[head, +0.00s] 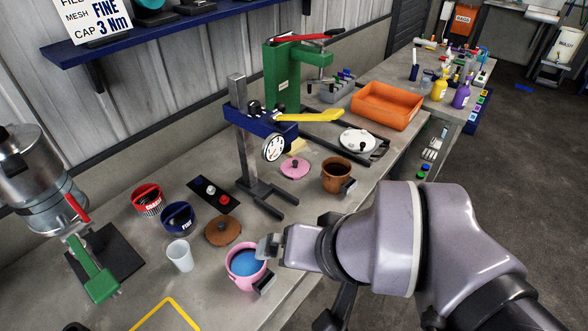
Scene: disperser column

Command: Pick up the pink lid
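The pink lid (295,168) is a flat disc with a small dark knob. The pink pot has blue contents and a dark handle block. Nothing covers the lid.
The brown pot (334,179) stands to the lid's right. The press stand (243,150) has forked feet and a yellow lever. A brown lid (223,232), white cup (179,256), blue tub (178,219) and red tub (147,201) stand leftward. An orange tray (385,108) is farther back.

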